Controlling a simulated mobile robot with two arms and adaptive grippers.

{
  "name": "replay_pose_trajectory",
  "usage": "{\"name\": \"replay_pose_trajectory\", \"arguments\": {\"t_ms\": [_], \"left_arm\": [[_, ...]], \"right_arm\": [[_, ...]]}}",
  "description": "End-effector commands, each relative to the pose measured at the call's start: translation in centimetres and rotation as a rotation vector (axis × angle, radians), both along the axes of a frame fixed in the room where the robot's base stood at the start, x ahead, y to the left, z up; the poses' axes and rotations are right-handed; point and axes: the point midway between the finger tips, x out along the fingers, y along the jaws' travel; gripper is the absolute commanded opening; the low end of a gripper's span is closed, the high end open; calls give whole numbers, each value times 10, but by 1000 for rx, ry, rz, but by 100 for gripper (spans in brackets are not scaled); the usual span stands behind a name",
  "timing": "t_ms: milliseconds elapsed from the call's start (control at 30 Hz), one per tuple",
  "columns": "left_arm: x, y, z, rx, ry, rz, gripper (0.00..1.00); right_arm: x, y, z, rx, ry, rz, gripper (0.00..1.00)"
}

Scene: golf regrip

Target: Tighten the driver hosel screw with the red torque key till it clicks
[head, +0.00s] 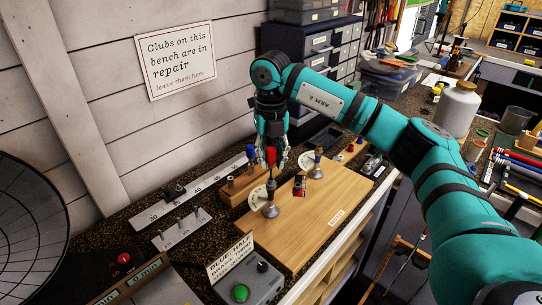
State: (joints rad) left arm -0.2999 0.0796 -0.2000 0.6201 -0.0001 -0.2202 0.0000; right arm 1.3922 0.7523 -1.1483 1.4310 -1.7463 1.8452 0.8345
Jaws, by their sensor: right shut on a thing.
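My right gripper (272,160) points down over the bench near the wooden key rack, its arm reaching in from the right. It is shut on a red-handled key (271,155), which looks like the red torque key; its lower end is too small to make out. A blue-handled tool (250,152) stands upright just left of the gripper. I cannot clearly make out a driver head or hosel screw; small metal stands with pale discs, such as the one on the board (270,210), are below the gripper. My left gripper is not in view.
A wooden board (335,215) covers the bench's front. A grey box with a green button (240,292) sits at the near edge. Metal scale strips (170,207) lie at left, and a black dish (25,215) fills the left edge. Drawers (318,42) stand behind.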

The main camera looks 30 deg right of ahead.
Motion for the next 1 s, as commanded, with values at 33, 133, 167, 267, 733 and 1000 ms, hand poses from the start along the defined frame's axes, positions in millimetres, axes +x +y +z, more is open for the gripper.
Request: {"name": "replay_pose_trajectory", "arguments": {"t_ms": [33, 133, 167, 267, 733, 1000], "left_arm": [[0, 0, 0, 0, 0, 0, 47], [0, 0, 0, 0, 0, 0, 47], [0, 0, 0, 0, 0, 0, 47], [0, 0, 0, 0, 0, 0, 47], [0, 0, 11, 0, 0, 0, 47], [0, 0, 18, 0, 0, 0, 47]], "right_arm": [[0, 0, 0, 0, 1, 3, 13], [0, 0, 0, -1, 1, 4, 0], [0, 0, -1, -1, 1, 4, 0], [0, 0, 0, -1, 1, 5, 0], [0, 0, 16, 0, 0, 6, 0], [0, 0, 27, 0, 0, 7, 0]]}}
